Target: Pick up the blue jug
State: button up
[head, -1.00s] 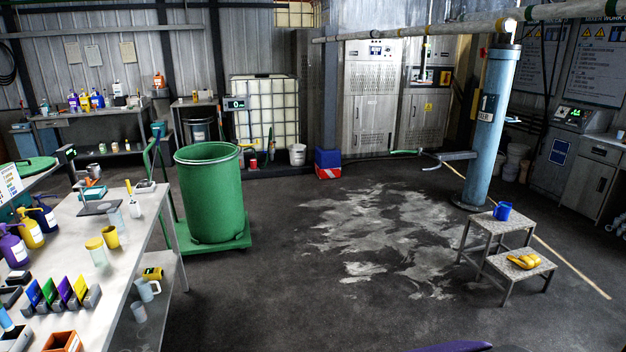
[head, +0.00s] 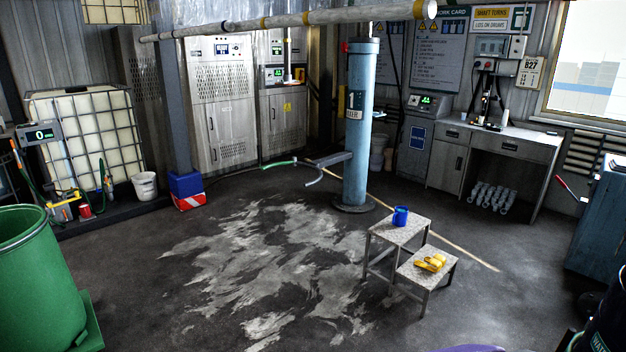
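The blue jug (head: 400,216) stands upright on the upper step of a small two-step stool (head: 385,233), right of centre in the head view. A yellow item (head: 431,263), perhaps gloves, lies on the lower step. The jug is apart from anything of mine. My gripper is not in view. Only a purple curved shape shows at the bottom edge, and I cannot tell what it is.
A blue column (head: 361,130) stands behind the stool, with a side arm and green hose. A green drum (head: 38,280) is at left. A blue cabinet (head: 600,220) is at right. The stained floor left of the stool is clear.

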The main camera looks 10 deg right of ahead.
aim_at(400, 216)
jog(key=i+l+z, duration=0.2)
jog(key=i+z, duration=0.2)
jog(key=i+l+z, duration=0.1)
jog(key=i+z, duration=0.35)
jog(key=i+j+z, duration=0.1)
jog(key=i+z, duration=0.3)
jog(key=i+u, duration=0.15)
jog(key=i, duration=1.75)
jog(key=i+z, duration=0.2)
jog(key=i, duration=0.95)
